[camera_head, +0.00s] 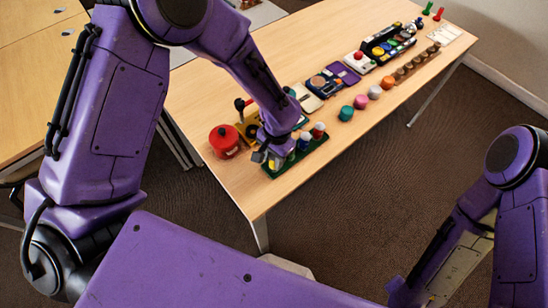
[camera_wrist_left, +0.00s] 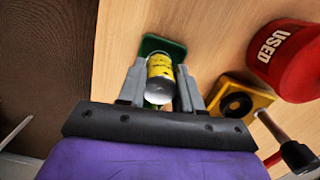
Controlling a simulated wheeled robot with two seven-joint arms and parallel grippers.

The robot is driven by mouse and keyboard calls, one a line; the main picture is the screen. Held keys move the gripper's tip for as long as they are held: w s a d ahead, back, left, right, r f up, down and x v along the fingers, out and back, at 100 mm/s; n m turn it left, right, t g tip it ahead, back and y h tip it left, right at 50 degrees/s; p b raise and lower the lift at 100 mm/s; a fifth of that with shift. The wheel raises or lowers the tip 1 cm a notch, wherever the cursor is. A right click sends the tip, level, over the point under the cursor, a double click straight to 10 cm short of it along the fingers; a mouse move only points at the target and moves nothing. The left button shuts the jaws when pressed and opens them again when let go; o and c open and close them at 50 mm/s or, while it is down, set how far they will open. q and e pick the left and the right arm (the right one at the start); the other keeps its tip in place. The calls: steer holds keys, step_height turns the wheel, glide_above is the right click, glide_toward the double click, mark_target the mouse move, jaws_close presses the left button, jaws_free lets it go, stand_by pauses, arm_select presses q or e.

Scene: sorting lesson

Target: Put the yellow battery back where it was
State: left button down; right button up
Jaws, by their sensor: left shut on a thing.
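The yellow battery (camera_wrist_left: 159,68), with a silver end toward the camera, is between the two fingers of my left gripper (camera_wrist_left: 160,88), which is shut on it. Behind its far end is a dark green rack (camera_wrist_left: 150,44); I cannot tell whether the battery touches it. In the head view my left gripper (camera_head: 268,155) is at the left end of the green rack (camera_head: 312,147), and my arm and fingers hide much of that spot. Other batteries with red and white tops (camera_head: 318,130) stand in the rack. My right gripper is out of view.
A red tub marked USED (camera_wrist_left: 283,62) stands left of the rack in the head view (camera_head: 224,141). A yellow block with a black ring (camera_wrist_left: 242,101) is close to the gripper. Coloured knobs (camera_head: 346,113) and several trays line the table further right. The front table edge is close.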

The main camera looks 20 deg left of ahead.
arm_select(q)
steer(key=shift+f, duration=0.6)
steer(key=shift+f, duration=0.1)
steer(key=c, duration=0.8)
jaws_free()
steer(key=shift+o, duration=0.2)
steer(key=r, duration=0.8)
steer(key=w+r, duration=0.1)
steer(key=r, duration=0.3)
steer(key=shift+w+d+r, duration=0.1)
steer(key=shift+d+r, duration=0.05)
steer(key=shift+d, duration=0.1)
